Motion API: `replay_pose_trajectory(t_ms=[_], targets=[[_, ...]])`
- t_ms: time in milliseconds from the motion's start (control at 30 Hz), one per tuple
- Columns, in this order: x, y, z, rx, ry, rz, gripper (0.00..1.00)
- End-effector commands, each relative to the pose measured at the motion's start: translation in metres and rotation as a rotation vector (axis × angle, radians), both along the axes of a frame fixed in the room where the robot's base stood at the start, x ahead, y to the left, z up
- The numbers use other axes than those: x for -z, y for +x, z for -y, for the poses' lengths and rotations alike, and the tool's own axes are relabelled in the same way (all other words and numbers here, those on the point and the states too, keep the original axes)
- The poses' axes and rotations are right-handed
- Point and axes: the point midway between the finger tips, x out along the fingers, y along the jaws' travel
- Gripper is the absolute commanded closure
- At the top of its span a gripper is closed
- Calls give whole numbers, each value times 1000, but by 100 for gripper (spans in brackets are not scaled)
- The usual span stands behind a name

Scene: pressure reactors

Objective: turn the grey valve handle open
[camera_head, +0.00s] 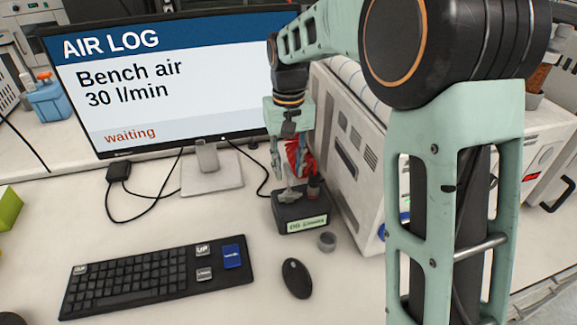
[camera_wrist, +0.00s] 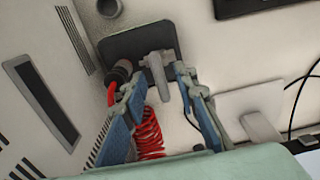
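A grey valve handle (camera_wrist: 157,74) sits on a black block (camera_wrist: 118,44), which stands on the bench beside the white cabinet. In the head view the block (camera_head: 301,213) has a pale label on its front, and the grey handle (camera_head: 288,195) shows on its top left. My gripper (camera_wrist: 160,78) points down at the block with its fingers apart, one on each side of the handle. I cannot tell whether either finger touches the handle. In the head view my gripper (camera_head: 284,176) is just above the block.
A red coiled hose (camera_wrist: 149,136) runs from a dark fitting (camera_wrist: 121,71) beside the handle. The white cabinet (camera_head: 350,150) stands close on the right. A monitor (camera_head: 160,85) reads "waiting". A small grey cup (camera_head: 327,241), a mouse (camera_head: 296,278) and a keyboard (camera_head: 150,278) lie in front.

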Motion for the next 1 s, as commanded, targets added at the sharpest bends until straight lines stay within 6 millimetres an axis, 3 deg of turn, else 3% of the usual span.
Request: replay_pose_trajectory(t_ms=[200,433,1000], targets=[[0,0,0,0,0,0,74],[0,0,0,0,0,0,100],[-1,0,1,-98,0,0,100]])
